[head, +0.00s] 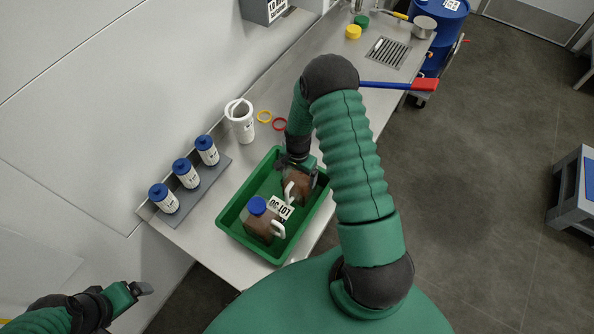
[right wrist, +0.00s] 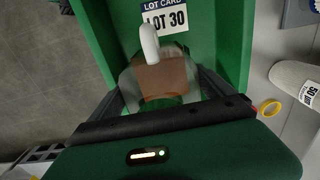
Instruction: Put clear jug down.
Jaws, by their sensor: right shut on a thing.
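The clear jug (head: 297,188), with brown liquid and a white handle, is in the far right part of the green tray (head: 229,214). My right gripper (head: 299,166) is shut on its top from above. The jug also shows between the fingers in the right wrist view (right wrist: 164,78), its handle pointing away. I cannot tell whether its base touches the tray floor. A second brown-filled jug with a blue cap (head: 257,220) stands in the near part of the tray. My left gripper (head: 136,291) is at lower left, away from the bench; its jaw opening is unclear.
A lot card (right wrist: 164,17) lies in the tray beside the jugs. Three blue-capped bottles (head: 186,172) stand on a grey strip at left. A white beaker (head: 240,121), a yellow ring (head: 264,116) and a red ring (head: 280,124) are behind the tray. A red-and-blue handled tool (head: 398,85) lies farther back.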

